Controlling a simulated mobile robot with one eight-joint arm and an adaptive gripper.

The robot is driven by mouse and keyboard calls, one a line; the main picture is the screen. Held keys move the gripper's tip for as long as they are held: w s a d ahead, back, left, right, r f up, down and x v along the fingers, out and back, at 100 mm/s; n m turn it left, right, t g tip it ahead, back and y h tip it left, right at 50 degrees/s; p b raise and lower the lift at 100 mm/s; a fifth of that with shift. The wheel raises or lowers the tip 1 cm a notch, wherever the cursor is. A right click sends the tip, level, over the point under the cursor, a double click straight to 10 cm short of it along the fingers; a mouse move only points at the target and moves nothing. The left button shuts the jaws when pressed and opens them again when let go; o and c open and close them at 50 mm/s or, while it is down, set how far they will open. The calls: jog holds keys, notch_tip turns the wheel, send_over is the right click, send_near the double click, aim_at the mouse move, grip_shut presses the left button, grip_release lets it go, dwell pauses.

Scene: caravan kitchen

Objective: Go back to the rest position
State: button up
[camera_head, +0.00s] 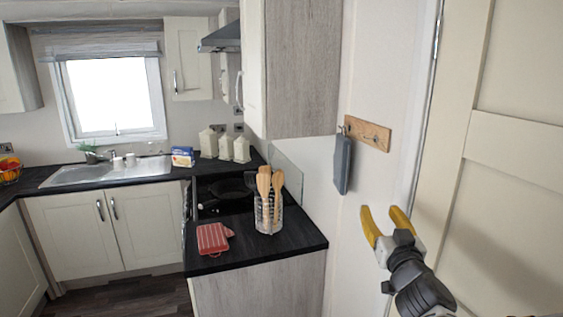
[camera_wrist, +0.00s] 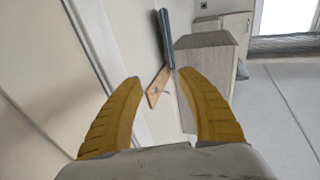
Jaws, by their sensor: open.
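My gripper (camera_head: 386,226) has yellow fingers and is at the right in the head view, in front of the wall beside the cream door. Its fingers are apart with nothing between them; the wrist view also shows them spread (camera_wrist: 158,95). A dark grey-blue flat board (camera_head: 342,164) hangs from a wooden hook rack (camera_head: 368,133) on the wall, up and left of the gripper. In the wrist view the board (camera_wrist: 166,38) and rack (camera_wrist: 157,86) lie ahead, beyond the fingertips.
A dark counter (camera_head: 290,243) holds a utensil holder (camera_head: 269,216) with wooden spoons and a red striped cloth item (camera_head: 213,238). A wall cabinet (camera_head: 302,68) hangs above. The cream door (camera_head: 517,200) stands close on the right. Floor (camera_head: 140,297) shows at lower left.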

jog(key=s+d+f+m+g+h+b, duration=0.25)
jog(key=s+f+g+b, duration=0.4)
jog(key=s+f, duration=0.5)
jog(key=s+a+f+n+g+y+b, duration=0.1)
jog(key=s+a+f+g, duration=0.1)
jog(key=s+f, duration=0.3)
jog(key=s+a+f+n+g+y+b, duration=0.1)
jog(key=s+a+f+n+g+y, duration=0.1)
jog(key=s+a+f, duration=0.3)
jog(key=s+g, duration=0.1)
jog(key=s, duration=0.2)
jog(key=shift+a+f, duration=0.2)
jog(key=shift+a, duration=0.1)
